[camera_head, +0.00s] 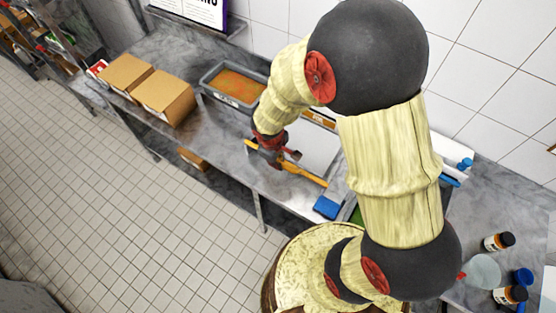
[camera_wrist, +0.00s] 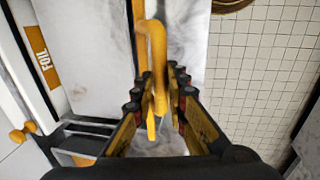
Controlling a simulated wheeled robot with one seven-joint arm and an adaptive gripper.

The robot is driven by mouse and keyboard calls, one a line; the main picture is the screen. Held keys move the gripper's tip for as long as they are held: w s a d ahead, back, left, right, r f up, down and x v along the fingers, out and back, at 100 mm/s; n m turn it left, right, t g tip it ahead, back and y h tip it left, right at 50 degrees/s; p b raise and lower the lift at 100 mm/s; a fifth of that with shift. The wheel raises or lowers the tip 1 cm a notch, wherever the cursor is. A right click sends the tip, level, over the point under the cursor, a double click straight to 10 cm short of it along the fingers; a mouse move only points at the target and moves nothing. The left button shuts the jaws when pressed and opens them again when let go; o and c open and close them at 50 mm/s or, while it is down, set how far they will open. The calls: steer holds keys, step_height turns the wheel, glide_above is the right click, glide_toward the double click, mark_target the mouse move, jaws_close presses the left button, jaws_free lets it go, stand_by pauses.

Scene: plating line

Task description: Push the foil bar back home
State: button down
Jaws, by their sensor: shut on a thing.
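The foil bar (camera_head: 306,175) is a long orange-yellow bar along the front edge of the steel counter, before a pale flat panel (camera_head: 313,148). My gripper (camera_head: 273,157) is over the bar and hides part of its length. In the wrist view the bar's yellow handle (camera_wrist: 157,45) runs down between the two dark fingers of my gripper (camera_wrist: 160,95), which are shut on it. An orange label reading FOIL (camera_wrist: 42,58) is on a white surface to the left. The exact finger contact is partly hidden.
A grey tub of orange food (camera_head: 235,84) stands left of my gripper on the counter, with cardboard boxes (camera_head: 165,95) farther left. A blue block (camera_head: 327,207) is near the bar's right end. Jars (camera_head: 498,241) stand at the right. The tiled floor in front is clear.

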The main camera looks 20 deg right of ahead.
steer(key=w+d+p, duration=0.1)
steer(key=w+d, duration=0.4)
steer(key=d, duration=0.1)
steer(key=w+d+p, duration=0.2)
steer(key=w+d, duration=0.3)
steer(key=d, duration=0.2)
steer(key=w+d+p, duration=0.1)
steer(key=w+d, duration=0.4)
steer(key=d, duration=0.2)
steer(key=shift+d, duration=0.2)
steer(key=shift+w+d+r, duration=0.1)
steer(key=shift+w+d, duration=0.15)
steer(key=shift+d, duration=0.15)
steer(key=c, duration=1.8)
jaws_free()
steer(key=shift+w+d, duration=0.1)
steer(key=shift+o, duration=0.2)
step_height(320, 180, up, 12)
steer(key=s+a, duration=0.1)
steer(key=a, duration=0.1)
steer(key=shift+s+f, duration=0.2)
steer(key=shift+s, duration=0.05)
